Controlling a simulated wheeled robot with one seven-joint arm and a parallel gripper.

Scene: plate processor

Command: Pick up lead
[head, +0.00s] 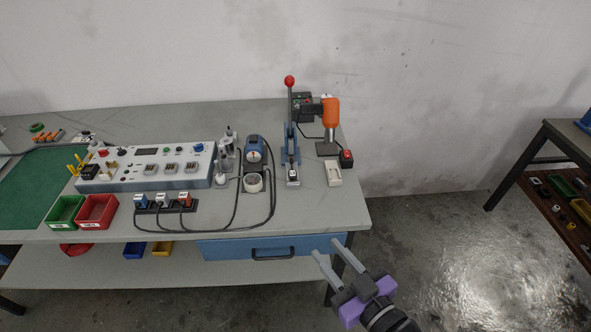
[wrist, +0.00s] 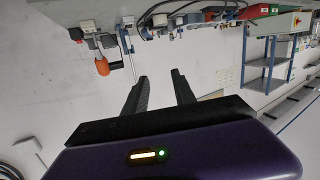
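Several black leads lie on the grey bench, with a blue plug (head: 141,201), a grey-white plug (head: 162,200) and a red plug (head: 185,199) standing in a row in a dark holder near the front edge. I cannot tell which lead the task means. Their black cables (head: 236,206) loop right toward the round blue-topped device (head: 255,148). My gripper (head: 326,248) is open and empty, in front of the bench's right front corner, well right of the plugs. Its spread fingers also show in the wrist view (wrist: 160,77), with nothing between them.
A control box (head: 150,166), green bin (head: 65,211) and red bin (head: 97,211) are at left. A red-knobbed lever press (head: 291,130), orange tool (head: 331,112) and red-button box (head: 346,159) stand at right. A blue drawer (head: 272,247) hangs under the benchtop. The right front corner is clear.

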